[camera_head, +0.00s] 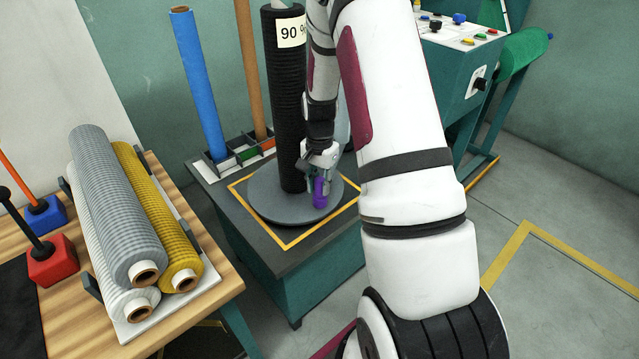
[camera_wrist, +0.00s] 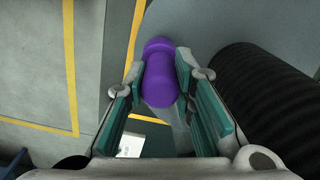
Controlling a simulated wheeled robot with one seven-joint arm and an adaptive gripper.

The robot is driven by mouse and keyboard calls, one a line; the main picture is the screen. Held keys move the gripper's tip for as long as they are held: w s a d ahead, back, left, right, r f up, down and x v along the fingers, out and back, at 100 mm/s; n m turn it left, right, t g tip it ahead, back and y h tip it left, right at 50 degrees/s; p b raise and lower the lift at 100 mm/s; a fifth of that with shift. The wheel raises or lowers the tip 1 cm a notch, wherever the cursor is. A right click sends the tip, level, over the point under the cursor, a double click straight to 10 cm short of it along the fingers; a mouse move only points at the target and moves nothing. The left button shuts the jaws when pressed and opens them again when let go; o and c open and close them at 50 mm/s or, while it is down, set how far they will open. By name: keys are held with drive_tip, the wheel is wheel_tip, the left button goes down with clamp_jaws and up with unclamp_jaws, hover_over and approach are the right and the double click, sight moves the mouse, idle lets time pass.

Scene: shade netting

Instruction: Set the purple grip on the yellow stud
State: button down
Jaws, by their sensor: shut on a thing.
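The purple grip (camera_head: 320,192) is a small spool-like piece with a rounded end. My gripper (camera_head: 319,172) is shut on it, over the round grey disc (camera_head: 270,205) and right of the tall black roll (camera_head: 284,110). In the wrist view the grip (camera_wrist: 160,84) sits between the two green-padded fingers. I cannot tell whether it touches the disc. Small coloured knobs stand on a pale control panel (camera_head: 450,35) at the upper right; they are too small for me to identify the yellow stud for certain.
A blue tube (camera_head: 197,80) and a brown tube (camera_head: 250,65) stand in a divided rack behind the disc. Netting rolls (camera_head: 115,195) lie on a wooden table at left, beside red and blue blocks. A green roll (camera_head: 525,52) sits on the machine at right. Floor at right is clear.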

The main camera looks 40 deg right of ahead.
drive_tip(key=shift+f+b, duration=0.45)
drive_tip(key=shift+f, duration=0.3)
drive_tip(key=c, duration=1.3)
unclamp_jaws()
drive_tip(key=shift+r, duration=0.1)
wheel_tip(320, 180, up, 11)
drive_tip(key=shift+r, duration=0.4)
